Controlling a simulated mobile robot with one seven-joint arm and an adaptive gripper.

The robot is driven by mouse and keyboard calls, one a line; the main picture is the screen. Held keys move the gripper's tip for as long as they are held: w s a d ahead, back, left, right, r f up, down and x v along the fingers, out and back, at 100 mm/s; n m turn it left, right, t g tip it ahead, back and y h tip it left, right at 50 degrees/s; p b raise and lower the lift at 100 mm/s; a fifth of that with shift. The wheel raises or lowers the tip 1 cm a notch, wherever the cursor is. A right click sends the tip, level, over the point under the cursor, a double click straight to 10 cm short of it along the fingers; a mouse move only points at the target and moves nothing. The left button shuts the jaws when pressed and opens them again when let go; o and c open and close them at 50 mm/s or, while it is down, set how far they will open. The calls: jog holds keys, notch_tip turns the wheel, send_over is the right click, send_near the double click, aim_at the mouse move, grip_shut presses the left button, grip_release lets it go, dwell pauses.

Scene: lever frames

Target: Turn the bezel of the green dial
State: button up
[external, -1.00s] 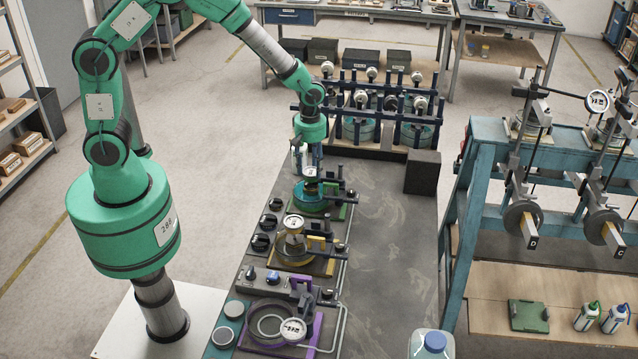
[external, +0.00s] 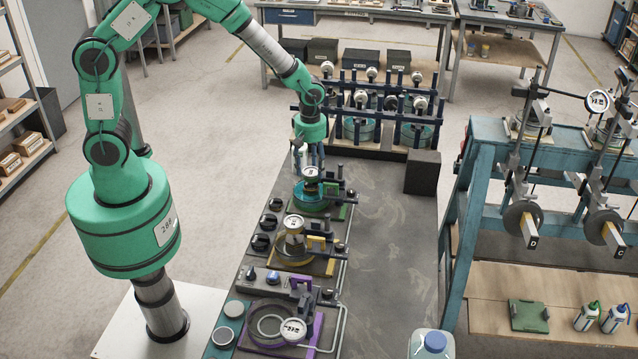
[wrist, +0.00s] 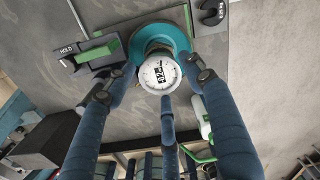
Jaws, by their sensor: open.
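The green dial has a round white face in a grey bezel (wrist: 159,74). It stands on a teal round base (wrist: 178,38) on a green-marked plate, and in the external view the dial (external: 311,174) is the farthest of the row on the bench. My gripper (external: 312,161) is above it, pointing down. In the wrist view my gripper's blue fingers (wrist: 156,88) are spread open around the dial's near side and two flanks. I cannot tell whether any finger touches the bezel. A green slider (wrist: 97,50) next to a HOLD label lies left of the dial.
A yellow-based dial (external: 294,226) and a purple-based dial (external: 293,330) stand nearer along the bench. A rack of gauges (external: 375,125) and a black block (external: 422,172) stand beyond. A white bottle (wrist: 200,115) stands close to the right finger.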

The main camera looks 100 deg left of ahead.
aim_at(311, 171)
notch_tip(311, 171, up, 12)
dwell(0.7)
dwell(0.4)
